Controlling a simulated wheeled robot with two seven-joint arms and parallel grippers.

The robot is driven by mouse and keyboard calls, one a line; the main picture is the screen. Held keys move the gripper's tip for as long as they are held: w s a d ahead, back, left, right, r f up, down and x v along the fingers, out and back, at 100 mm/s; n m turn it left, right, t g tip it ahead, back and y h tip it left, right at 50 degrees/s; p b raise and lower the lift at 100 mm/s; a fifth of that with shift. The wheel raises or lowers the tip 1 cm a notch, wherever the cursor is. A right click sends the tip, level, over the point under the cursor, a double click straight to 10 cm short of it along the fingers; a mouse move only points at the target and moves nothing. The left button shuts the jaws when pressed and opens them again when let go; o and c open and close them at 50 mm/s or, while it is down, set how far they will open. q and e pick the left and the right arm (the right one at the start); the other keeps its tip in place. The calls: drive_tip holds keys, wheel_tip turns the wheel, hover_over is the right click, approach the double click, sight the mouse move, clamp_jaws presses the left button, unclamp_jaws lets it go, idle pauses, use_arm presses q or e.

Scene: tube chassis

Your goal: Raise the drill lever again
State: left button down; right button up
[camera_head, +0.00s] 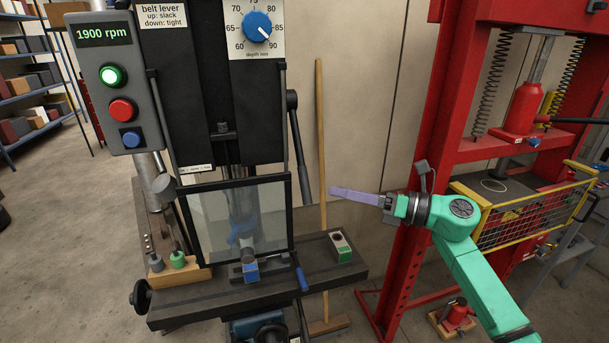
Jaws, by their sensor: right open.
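The drill press (218,95) stands left of centre, its black head above a slotted table. At its right side a dark lever (297,140) with a dark knob at its top runs steeply up and down; I cannot tell for certain that this is the drill lever. My right gripper (336,191) has lilac fingers pointing left, to the right of the guard. It is open, seen edge-on, with nothing visible in it. It appears apart from the lever, below and right of it in the picture. My left gripper is out of view.
A clear guard (240,222) screens the drill and vise (251,271). The control box (120,85) reads 1900 rpm, its green button bright. A small box (340,246) sits on the drill table (190,303). A broom handle (321,150) and red press (435,100) stand at right.

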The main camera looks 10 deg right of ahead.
sight(305, 182)
drive_tip(key=p+x, duration=0.3)
drive_tip(key=x, duration=0.6)
drive_tip(key=shift+a+r, duration=0.15)
drive_tip(key=shift+r, duration=0.05)
drive_tip(key=shift+w+a+f, duration=0.1)
drive_tip(key=shift+w+a, duration=0.05)
clamp_jaws()
idle(0.7)
